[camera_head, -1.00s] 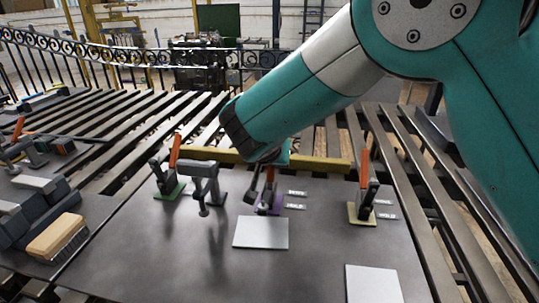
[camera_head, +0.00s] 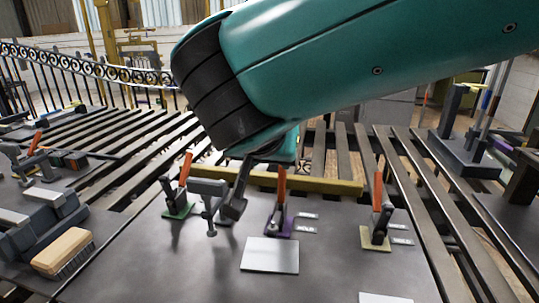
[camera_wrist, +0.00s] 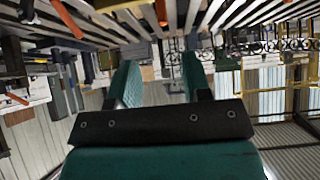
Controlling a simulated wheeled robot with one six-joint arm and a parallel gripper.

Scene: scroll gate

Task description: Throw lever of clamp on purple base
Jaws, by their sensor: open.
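The clamp on the purple base (camera_head: 279,229) stands on the dark plate right of centre in the head view. Its orange lever (camera_head: 281,186) points up, nearly upright. My gripper (camera_head: 235,206) hangs from the teal arm to the left of this clamp, apart from its lever. The arm's dark end hides part of the gripper in the head view. In the wrist view the two teal fingers of my gripper (camera_wrist: 160,86) are spread, with nothing between them. I cannot tell which clamp the orange pieces at the wrist view's upper left belong to.
A clamp on a green base (camera_head: 178,209) and a grey clamp (camera_head: 208,188) stand to the left. A clamp on a yellow base (camera_head: 375,240) stands to the right. A pale plate (camera_head: 269,256) lies in front. A brush (camera_head: 63,251) lies at the left.

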